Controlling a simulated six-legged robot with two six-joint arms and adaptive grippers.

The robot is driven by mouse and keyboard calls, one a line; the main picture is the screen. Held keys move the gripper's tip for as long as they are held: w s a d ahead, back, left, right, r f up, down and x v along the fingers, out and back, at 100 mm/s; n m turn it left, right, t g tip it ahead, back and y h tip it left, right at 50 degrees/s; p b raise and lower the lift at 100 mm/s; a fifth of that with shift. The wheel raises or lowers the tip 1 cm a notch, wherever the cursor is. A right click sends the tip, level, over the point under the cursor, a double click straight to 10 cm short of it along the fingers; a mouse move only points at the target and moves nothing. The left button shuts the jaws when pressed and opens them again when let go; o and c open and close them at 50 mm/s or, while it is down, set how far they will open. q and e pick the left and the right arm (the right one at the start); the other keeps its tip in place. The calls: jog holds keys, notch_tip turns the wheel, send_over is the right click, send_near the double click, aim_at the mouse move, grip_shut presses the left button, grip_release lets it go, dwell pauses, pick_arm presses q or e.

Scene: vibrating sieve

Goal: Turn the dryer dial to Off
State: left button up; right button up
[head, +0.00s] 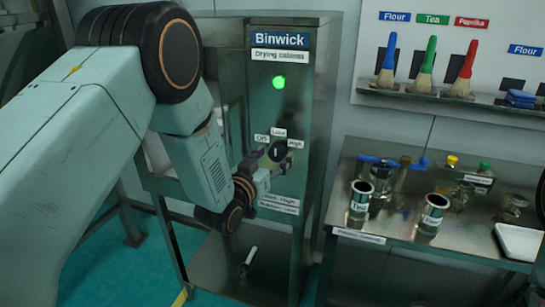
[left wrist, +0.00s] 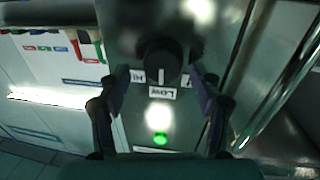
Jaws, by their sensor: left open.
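The dryer (head: 310,110) is a grey metal cabinet with a Binwick sign and a lit green lamp (head: 279,83). Its round black dial (head: 277,151) sits below the lamp, with Off, Low and High labels around it. In the left wrist view the dial (left wrist: 160,60) appears upside down, and its white pointer line is toward the Low label (left wrist: 162,93). My left gripper (head: 262,172) is in front of the panel, just below and left of the dial. In the wrist view its open fingers (left wrist: 162,82) are spread to both sides near the dial; contact cannot be told.
A metal table (head: 370,250) with labelled cups and small containers stands to the right. Blue, green and red brushes (head: 427,65) hang on the wall rack above it. The cabinet has a lower shelf (head: 225,265). Teal floor (head: 90,270) shows at lower left.

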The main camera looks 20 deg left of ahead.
pick_arm(q)
jog(key=shift+w+a+f, duration=0.2)
jog(key=shift+w+a, duration=0.05)
jog(key=shift+w, duration=0.15)
jog(key=shift+w+f, duration=0.1)
jog(key=shift+w, duration=0.05)
jog(key=shift+c, duration=0.5)
jog(key=shift+s+d+r, duration=0.2)
jog(key=shift+s, duration=0.1)
jog(key=c, duration=0.5)
jog(key=shift+a, duration=0.1)
jog(key=c, duration=0.6)
